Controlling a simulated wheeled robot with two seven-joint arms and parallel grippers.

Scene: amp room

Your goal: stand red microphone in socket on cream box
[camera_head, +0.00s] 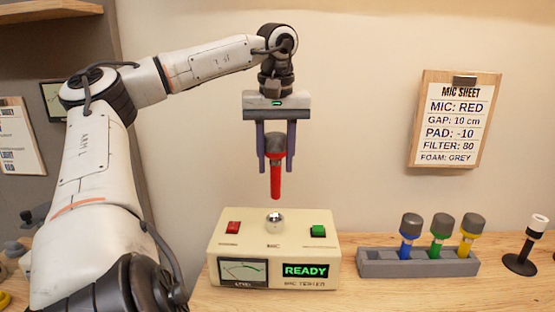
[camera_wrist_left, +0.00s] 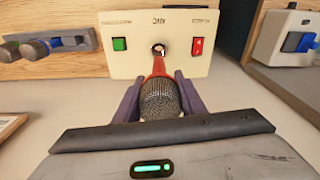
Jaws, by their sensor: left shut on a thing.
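The red microphone (camera_head: 276,180) has a grey head and hangs upright, red handle down. My left gripper (camera_head: 276,155) is shut on it around the head. The cream box (camera_head: 230,250) stands on the table below, with a round metal socket (camera_head: 274,221) on its top. The handle's lower end is above the socket with a gap between them in the head view. In the left wrist view the red microphone (camera_wrist_left: 160,90) points at the socket (camera_wrist_left: 158,48) on the cream box (camera_wrist_left: 140,66). My right gripper is not in view.
A grey rack (camera_head: 375,264) at the right holds blue, green and yellow microphones. A black stand with a white top (camera_head: 537,226) is farther right. The box has a red switch (camera_head: 233,228), a green switch (camera_head: 318,231) and a READY display (camera_head: 306,270). A mic sheet (camera_head: 456,118) hangs on the wall.

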